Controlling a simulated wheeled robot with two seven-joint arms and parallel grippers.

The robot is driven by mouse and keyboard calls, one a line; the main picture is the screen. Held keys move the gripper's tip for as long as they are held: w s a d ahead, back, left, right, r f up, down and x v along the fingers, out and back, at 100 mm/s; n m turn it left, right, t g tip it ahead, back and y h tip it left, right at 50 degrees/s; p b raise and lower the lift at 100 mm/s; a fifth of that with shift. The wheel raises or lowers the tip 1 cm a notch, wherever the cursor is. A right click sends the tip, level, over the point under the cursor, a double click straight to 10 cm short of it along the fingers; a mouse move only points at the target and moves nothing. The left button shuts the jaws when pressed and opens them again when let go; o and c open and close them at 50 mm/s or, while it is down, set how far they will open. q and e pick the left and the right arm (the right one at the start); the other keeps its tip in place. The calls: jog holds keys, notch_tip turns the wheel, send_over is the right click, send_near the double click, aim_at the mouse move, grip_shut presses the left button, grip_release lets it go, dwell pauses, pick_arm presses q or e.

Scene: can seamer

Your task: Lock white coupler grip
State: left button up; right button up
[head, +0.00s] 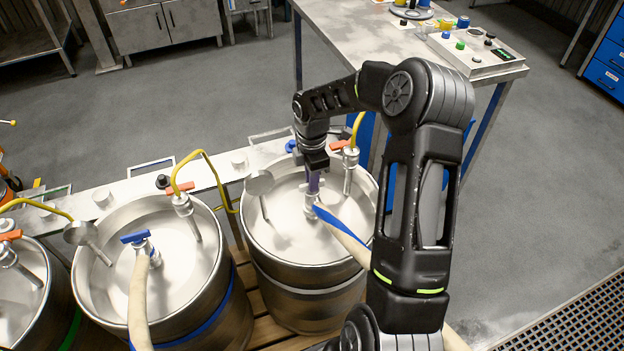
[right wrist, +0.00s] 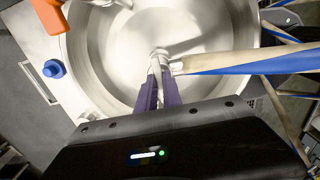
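The right keg (head: 268,222) stands under my right arm. A metal coupler (head: 311,205) rises from the middle of its top, with a cream hose (head: 345,240) with a blue stripe running off to the right. My right gripper (head: 313,184) points down at this coupler from above. In the right wrist view its purple fingers (right wrist: 158,82) are close together, with a pale narrow piece, which looks like the white coupler grip (right wrist: 157,62), between the tips. The fingers hide much of the grip, so its angle is hard to tell. My left gripper is not in view.
Another keg (head: 95,270) has a blue-grip coupler (head: 137,240). Orange-handled valves (head: 180,188) with yellow hoses and round metal discs (head: 260,183) stand around the kegs. A metal table (head: 350,40) with a control box (head: 475,50) is behind.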

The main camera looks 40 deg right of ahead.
grip_shut()
jog(key=shift+m, duration=0.4)
jog(key=m+b, duration=0.1)
jog(key=m, duration=0.2)
jog(key=shift+f+b, duration=0.1)
jog(key=shift+b, duration=0.3)
jog(key=shift+m+b, duration=0.65)
jog(key=shift+m, duration=1.85)
jog(key=o, duration=0.5)
grip_release()
jog(key=shift+o, duration=0.2)
